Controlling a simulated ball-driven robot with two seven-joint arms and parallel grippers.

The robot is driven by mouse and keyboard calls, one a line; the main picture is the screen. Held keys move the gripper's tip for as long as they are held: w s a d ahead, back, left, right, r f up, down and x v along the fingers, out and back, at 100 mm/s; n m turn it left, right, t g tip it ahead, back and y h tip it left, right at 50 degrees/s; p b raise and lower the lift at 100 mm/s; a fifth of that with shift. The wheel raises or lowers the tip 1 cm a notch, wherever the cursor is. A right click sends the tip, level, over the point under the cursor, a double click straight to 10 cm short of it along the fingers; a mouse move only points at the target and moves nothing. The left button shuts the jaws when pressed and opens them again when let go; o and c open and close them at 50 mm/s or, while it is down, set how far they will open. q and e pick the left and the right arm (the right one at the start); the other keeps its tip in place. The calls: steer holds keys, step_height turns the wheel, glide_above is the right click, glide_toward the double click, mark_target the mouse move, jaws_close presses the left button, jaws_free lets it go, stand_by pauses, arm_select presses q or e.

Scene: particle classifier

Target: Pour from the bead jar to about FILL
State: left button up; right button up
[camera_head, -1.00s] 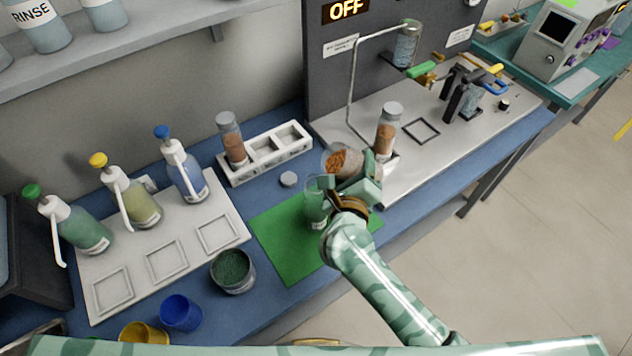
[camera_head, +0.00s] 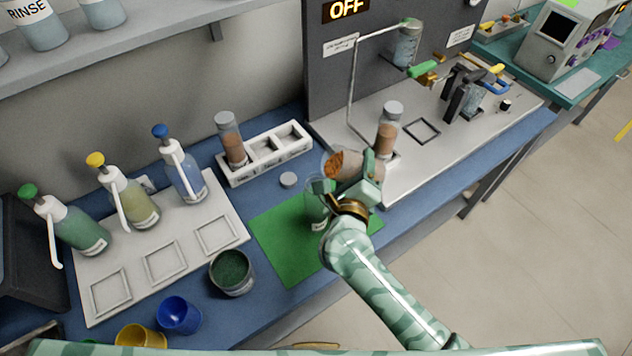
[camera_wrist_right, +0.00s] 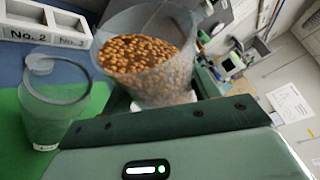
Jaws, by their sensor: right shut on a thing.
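My right gripper (camera_head: 362,181) is shut on the bead jar (camera_head: 331,172), a clear, wide-mouthed vessel with orange-brown beads. The jar is tilted, its mouth towards the left, above and beside a clear receiving glass (camera_head: 317,212) on the green mat (camera_head: 285,245). In the right wrist view the bead jar (camera_wrist_right: 172,82) is well filled with beads, and the glass (camera_wrist_right: 52,122) stands upright to its left, apparently empty. No beads are seen falling. A small label shows low on the glass; I cannot read any FILL mark. My left gripper is not in view.
A white rack (camera_head: 292,148) with a capped brown-filled bottle (camera_head: 231,138) stands behind the mat, near a loose lid (camera_head: 289,180). Another capped bottle (camera_head: 387,132) stands close behind my gripper. A cup of green granules (camera_head: 232,272) stands left of the mat.

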steer(key=shift+f+n+b, duration=0.2)
steer(key=shift+n+b, duration=0.5)
steer(key=shift+b, duration=0.05)
stand_by(0.7)
steer(key=shift+r+n+t+h, duration=0.3)
steer(key=shift+r+n+t, duration=0.3)
steer(key=shift+n, duration=0.2)
stand_by(1.1)
steer(key=shift+s+a+r+n+t+p, duration=0.1)
steer(key=shift+a+r+n+t+p, duration=0.25)
steer(key=shift+n, duration=0.35)
steer(key=shift+a+r+n+t+p, duration=0.25)
steer(key=shift+r+n+p, duration=0.2)
steer(key=shift+n, duration=0.25)
stand_by(3.2)
